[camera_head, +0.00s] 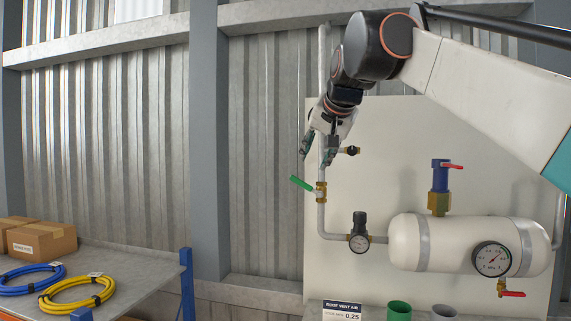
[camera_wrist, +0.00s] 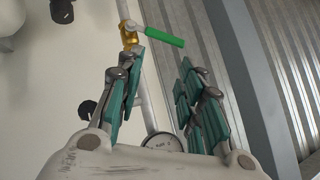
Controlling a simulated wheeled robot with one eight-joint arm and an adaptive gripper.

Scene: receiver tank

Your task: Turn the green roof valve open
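The roof valve has a green lever handle (camera_head: 301,183) and a brass body (camera_head: 321,192) on the vertical grey pipe. The handle sticks out to the left, tilted with its free end higher. In the wrist view the green handle (camera_wrist: 163,38) lies just beyond the fingertips, pointing right from the brass body (camera_wrist: 129,32). My gripper (camera_head: 317,158) hangs above the valve with fingers pointing down. In the wrist view my gripper (camera_wrist: 162,65) has its fingers spread with nothing between them. I see no contact with the handle.
A regulator with a gauge (camera_head: 359,238) sits lower on the pipe. A white tank (camera_head: 455,243) with a red-handled blue valve (camera_head: 440,180) stands to the right. A black fitting (camera_head: 350,151) is beside my gripper. A sign (camera_head: 342,310) reads roof vent air, 0.25.

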